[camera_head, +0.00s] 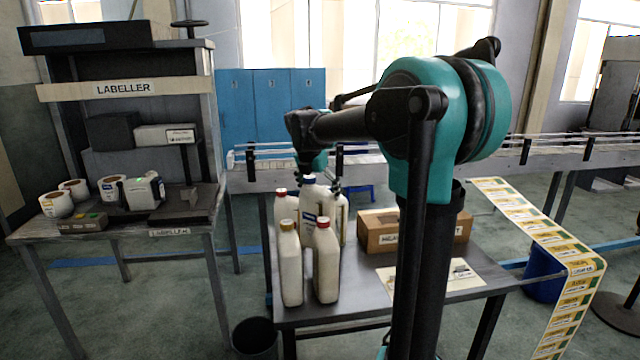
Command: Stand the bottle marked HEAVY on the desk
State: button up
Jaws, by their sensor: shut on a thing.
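Several white bottles stand close together on the left part of the desk (345,312). A yellow-brown-capped bottle (290,270) and a red-capped bottle (326,270) are in front. Another red-capped bottle (281,207) is behind on the left. A blue-capped bottle (309,208) with a blue-and-white label stands among them, partly hidden by the front bottles. A further bottle (341,222) is on the right. My gripper (309,178) points down and is shut at the top of the blue-capped bottle. I cannot read HEAVY on any bottle, nor tell whether the held bottle touches the desk.
A cardboard box (378,232) with partly hidden lettering and a pale sheet (460,276) lie on the desk, right of the bottles. A labeller bench (125,226) stands left, a conveyor (560,150) behind. A label strip (560,270) hangs at right. A dark bin (255,340) is on the floor.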

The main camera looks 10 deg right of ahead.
jog(key=shift+f, duration=4.3)
jog(key=shift+w+d, duration=0.1)
jog(key=shift+w, duration=0.05)
jog(key=shift+f, duration=0.15)
jog(key=o, duration=1.4)
jog(key=shift+r, duration=3.5)
